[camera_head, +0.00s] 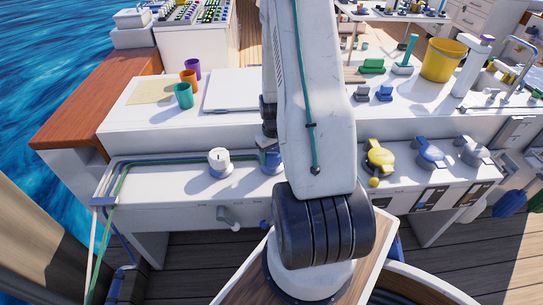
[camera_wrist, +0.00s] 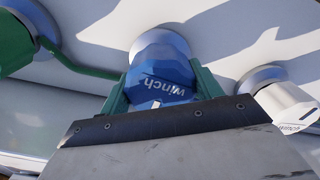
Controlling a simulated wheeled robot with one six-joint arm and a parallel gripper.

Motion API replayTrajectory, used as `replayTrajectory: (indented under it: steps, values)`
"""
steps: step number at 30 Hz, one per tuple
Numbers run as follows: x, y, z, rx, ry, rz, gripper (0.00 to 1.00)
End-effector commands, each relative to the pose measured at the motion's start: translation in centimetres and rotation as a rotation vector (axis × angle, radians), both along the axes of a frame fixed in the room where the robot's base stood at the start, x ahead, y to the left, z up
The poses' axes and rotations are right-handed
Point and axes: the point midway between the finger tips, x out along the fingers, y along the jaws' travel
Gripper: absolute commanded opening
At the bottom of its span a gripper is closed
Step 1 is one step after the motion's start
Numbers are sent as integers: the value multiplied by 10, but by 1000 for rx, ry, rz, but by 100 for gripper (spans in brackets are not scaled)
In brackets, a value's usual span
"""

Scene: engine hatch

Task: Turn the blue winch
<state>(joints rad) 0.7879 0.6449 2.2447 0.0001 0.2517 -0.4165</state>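The blue winch (camera_wrist: 160,75) is a faceted blue knob on a round pale base, with "winch" written on it in white. It sits in the middle of the wrist view. My gripper (camera_wrist: 163,90) has a green finger on each side of the knob, and both fingers appear to touch its sides. In the head view, a blue knob (camera_head: 269,161) shows at the left edge of my arm, on the white lower ledge, partly hidden. My gripper is hidden behind my arm in that view.
A white knob (camera_head: 219,160) stands left of the blue one; the wrist view shows a white knob (camera_wrist: 290,105) at right and a green part (camera_wrist: 22,45) at left. Yellow (camera_head: 379,157) and blue (camera_head: 430,153) valves sit farther right. Cups and a yellow bucket (camera_head: 441,60) stand above.

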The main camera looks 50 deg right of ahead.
Motion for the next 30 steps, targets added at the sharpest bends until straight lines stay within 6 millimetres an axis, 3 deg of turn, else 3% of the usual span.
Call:
replayTrajectory:
  steps: [1, 11, 30]
  values:
    - [0, 9, 0, 1, 1, 1, 44]
    - [0, 2, 0, 2, 2, -67, 42]
    - [-1, 0, 0, 1, 2, -550, 41]
